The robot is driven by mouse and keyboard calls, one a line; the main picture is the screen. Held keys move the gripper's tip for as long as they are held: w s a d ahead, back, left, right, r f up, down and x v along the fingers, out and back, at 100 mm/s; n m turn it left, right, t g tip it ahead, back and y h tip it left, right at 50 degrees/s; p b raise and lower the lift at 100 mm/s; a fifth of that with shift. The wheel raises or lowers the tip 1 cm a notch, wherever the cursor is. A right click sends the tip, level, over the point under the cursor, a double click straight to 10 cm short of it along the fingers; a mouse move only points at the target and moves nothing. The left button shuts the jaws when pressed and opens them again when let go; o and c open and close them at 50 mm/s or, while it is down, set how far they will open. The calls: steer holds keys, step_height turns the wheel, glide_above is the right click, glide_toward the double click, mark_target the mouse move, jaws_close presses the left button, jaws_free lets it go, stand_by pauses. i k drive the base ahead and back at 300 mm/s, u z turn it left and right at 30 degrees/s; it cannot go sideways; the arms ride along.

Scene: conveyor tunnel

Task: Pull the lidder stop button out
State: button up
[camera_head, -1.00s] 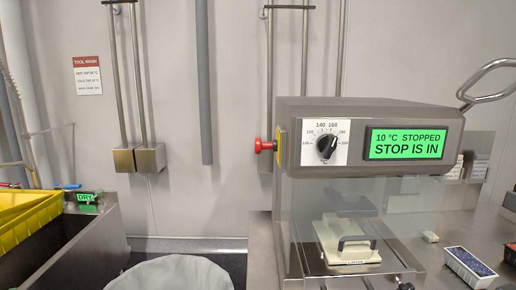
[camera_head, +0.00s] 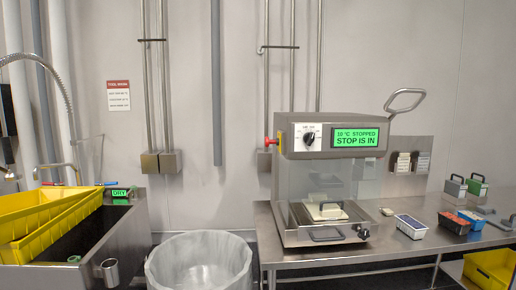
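The lidder (camera_head: 300,140) is a grey steel machine on a steel table at the right of centre. Its red stop button (camera_head: 268,142) sticks out sideways from the left side of its head, on a yellow plate (camera_head: 279,141). The green display (camera_head: 355,137) reads "10 °C STOPPED, STOP IS IN". A dial (camera_head: 309,139) is on a white panel beside it. My gripper is not in view.
A bin with a pale liner (camera_head: 200,262) stands on the floor left of the table. A sink with yellow crates (camera_head: 45,215) is at the left. Trays (camera_head: 411,226) and tools lie on the steel table (camera_head: 390,250) right of the lidder. Wall pipes rise behind.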

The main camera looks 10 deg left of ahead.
mark_target(268, 141)
steer(key=u, duration=0.75)
steer(key=i, duration=1.35)
steer(key=z, duration=0.25)
steer(key=k, duration=0.55)
steer(key=u, duration=0.95)
steer(key=i, duration=1.3)
steer(key=z, duration=0.7)
